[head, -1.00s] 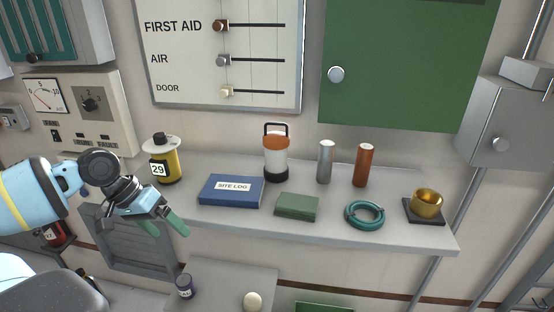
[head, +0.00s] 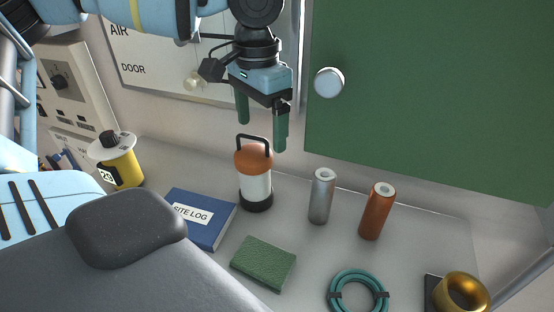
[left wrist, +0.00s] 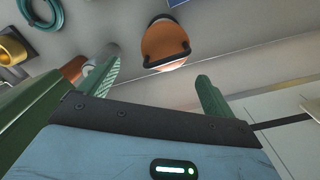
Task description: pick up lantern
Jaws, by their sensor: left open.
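The lantern (head: 254,178) stands upright on the shelf. It has an orange top, a white middle, a black base and a black handle loop on top. My left gripper (head: 262,136) is open and points down just above the lantern's handle, with its green fingers apart. In the left wrist view the lantern's orange top (left wrist: 162,42) and black handle show beyond the open fingers (left wrist: 160,85), not between them. Nothing is held. My right gripper is not in view.
The shelf (head: 420,225) also holds a silver cylinder (head: 321,197) and an orange-brown cylinder (head: 377,212) right of the lantern. A blue site log (head: 203,219), green cloth-like block (head: 263,263) and teal coil (head: 358,292) lie in front. A yellow container (head: 122,168) stands left.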

